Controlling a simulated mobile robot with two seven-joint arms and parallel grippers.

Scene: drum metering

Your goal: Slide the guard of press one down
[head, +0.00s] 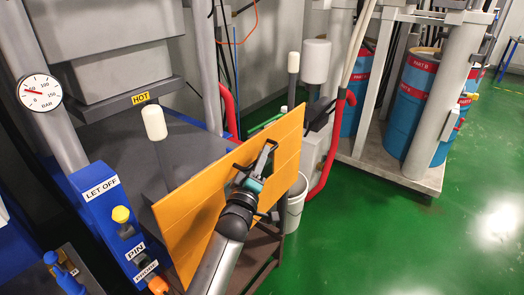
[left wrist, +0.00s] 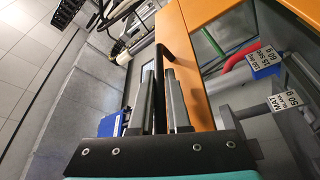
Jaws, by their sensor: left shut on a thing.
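The guard (head: 205,205) is an orange panel standing at a slant in front of the press (head: 105,60), which has a yellow HOT label. My left gripper (head: 262,160) is at the upper right part of the guard, shut on its black handle. The left wrist view shows the dark handle (left wrist: 161,60) between the two grey fingers (left wrist: 160,100), with the orange guard (left wrist: 178,38) right beside them. The fingers hide part of the handle. My right gripper is in neither view.
A pressure dial (head: 40,92) is at the far left. A white bucket (head: 296,203) stands behind the guard. Blue drums (head: 408,105) stand in a frame. Green floor is clear at the right.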

